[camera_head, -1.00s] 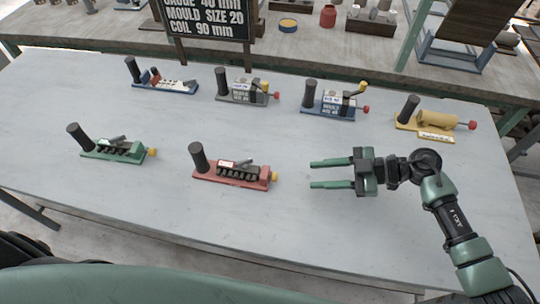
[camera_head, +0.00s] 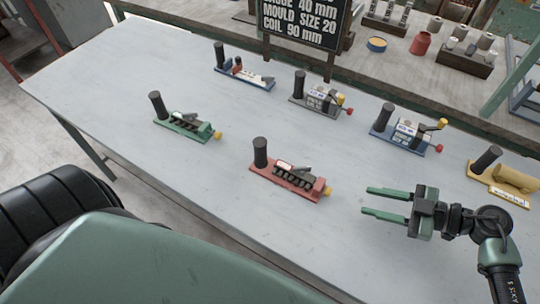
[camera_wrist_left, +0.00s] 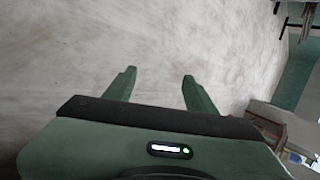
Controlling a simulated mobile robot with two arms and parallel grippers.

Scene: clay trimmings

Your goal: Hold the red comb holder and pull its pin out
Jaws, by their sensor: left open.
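The red comb holder (camera_head: 290,187) lies near the front middle of the table in the head view. It has an upright black cylinder at its left end, a row of dark slots with a grey lever, and a yellow pin knob (camera_head: 327,191) at its right end. My right gripper (camera_head: 368,201) is to the right of the knob, fingers pointing left at it, apart and empty. My left gripper (camera_wrist_left: 159,75) shows only in the left wrist view, fingers apart, with nothing between them and a pale, scuffed surface beyond.
A green holder (camera_head: 186,127) stands to the left. Blue (camera_head: 245,81), grey (camera_head: 318,104), another blue (camera_head: 405,140) and yellow (camera_head: 503,184) holders stand behind and right. A dark sign (camera_head: 303,18) rises at the back table. Bare white tabletop (camera_head: 130,75) lies at left.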

